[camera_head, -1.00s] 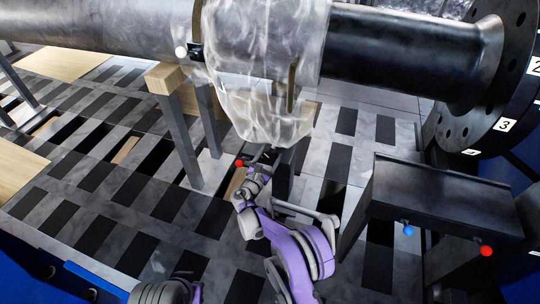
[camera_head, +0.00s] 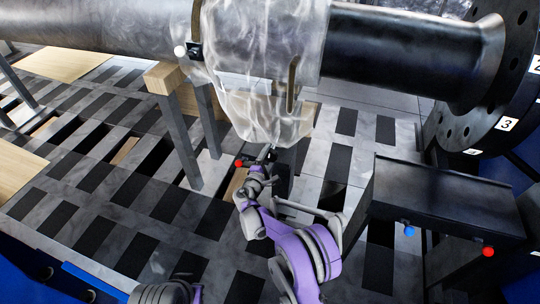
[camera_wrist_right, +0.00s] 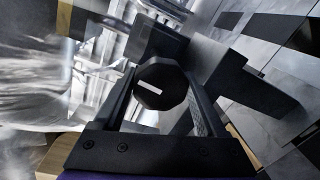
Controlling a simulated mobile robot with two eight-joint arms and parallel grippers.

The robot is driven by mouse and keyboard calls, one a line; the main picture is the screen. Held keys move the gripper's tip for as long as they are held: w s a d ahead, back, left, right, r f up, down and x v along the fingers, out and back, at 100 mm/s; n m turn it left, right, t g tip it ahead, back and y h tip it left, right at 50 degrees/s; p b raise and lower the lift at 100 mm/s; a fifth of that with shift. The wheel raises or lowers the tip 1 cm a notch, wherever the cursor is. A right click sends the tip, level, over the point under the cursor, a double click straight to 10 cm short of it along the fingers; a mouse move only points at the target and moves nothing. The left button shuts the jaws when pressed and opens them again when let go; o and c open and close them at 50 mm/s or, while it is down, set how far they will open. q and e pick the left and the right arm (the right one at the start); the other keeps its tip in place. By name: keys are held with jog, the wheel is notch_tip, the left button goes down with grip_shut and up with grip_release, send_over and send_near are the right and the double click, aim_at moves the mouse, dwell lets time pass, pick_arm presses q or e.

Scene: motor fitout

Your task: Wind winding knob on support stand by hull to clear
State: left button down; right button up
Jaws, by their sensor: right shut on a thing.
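The winding knob (camera_wrist_right: 160,84) is a black many-sided knob with a white bar mark, seen face-on in the wrist view. My right gripper (camera_wrist_right: 158,92) has its two fingers on either side of it, shut on it. In the head view my right gripper (camera_head: 263,163) is under the wrapped part of the hull, and the knob is too small to make out there. The support stand (camera_wrist_right: 158,42) is a dark structure behind the knob. The hull (camera_head: 400,45) is a long black tube, partly covered by clear plastic wrap (camera_head: 265,70). My left gripper is out of view.
A wood-topped trestle (camera_head: 165,77) stands left of my right gripper. A dark box-like shelf (camera_head: 445,195) with a blue ball and a red ball stands to the right. A flange (camera_head: 505,90) with numbered plates is at the far right. A red ball (camera_head: 239,163) sits just left of the right gripper.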

jog(key=m, duration=0.5)
jog(key=shift+y, duration=0.3)
jog(key=m, duration=0.4)
jog(key=shift+f+m, duration=0.1)
jog(key=shift+m, duration=0.2)
jog(key=o, duration=1.3)
jog(key=p+v, duration=0.2)
jog(key=v, duration=0.9)
jog(key=shift+d, duration=0.15)
